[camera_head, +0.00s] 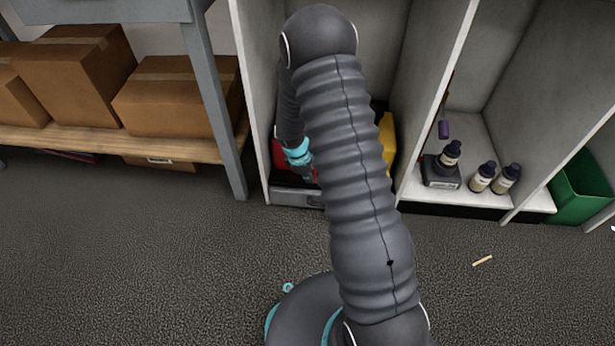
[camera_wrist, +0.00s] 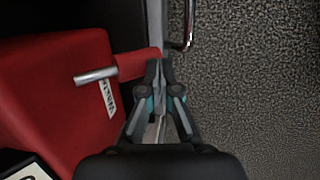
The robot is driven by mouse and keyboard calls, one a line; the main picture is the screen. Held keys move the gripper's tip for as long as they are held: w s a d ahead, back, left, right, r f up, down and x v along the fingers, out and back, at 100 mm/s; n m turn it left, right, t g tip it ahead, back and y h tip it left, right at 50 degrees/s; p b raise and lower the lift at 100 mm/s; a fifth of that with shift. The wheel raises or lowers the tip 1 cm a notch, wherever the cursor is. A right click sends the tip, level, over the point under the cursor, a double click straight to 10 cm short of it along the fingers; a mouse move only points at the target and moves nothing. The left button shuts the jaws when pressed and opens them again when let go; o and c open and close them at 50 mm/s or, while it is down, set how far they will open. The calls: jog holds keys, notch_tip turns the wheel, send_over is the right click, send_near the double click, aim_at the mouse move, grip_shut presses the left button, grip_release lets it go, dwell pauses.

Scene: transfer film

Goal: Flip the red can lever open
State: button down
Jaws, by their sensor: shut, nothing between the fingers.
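The red can (camera_wrist: 60,95) fills the left of the wrist view, with a white label strip on it. A silver lever (camera_wrist: 95,75) sticks out beside a red cylindrical part (camera_wrist: 138,63) at its upper right. My gripper (camera_wrist: 160,68) is shut and empty, its tips beside the end of that red part; I cannot tell whether they touch it. In the head view, a bit of the red can (camera_head: 279,154) shows in the cubby, mostly hidden by my arm. My gripper (camera_head: 309,176) is partly hidden there too.
A metal handle (camera_wrist: 188,25) lies just right of the fingertips in the wrist view. A yellow object (camera_head: 387,143) stands in the same cubby, right of my arm. Bottles (camera_head: 482,177) stand in the neighbouring cubby. A green bin (camera_head: 580,190) is at far right. Open floor lies in front.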

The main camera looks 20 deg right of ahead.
jog(key=shift+w+f+b, duration=0.25)
jog(key=shift+f+b, duration=0.15)
jog(key=shift+f, duration=0.45)
jog(key=shift+d+f, duration=0.1)
jog(key=s+a+r+p, duration=0.1)
jog(key=s+a+r, duration=0.6)
jog(key=s+r, duration=0.1)
jog(key=shift+s, duration=0.55)
dwell(0.5)
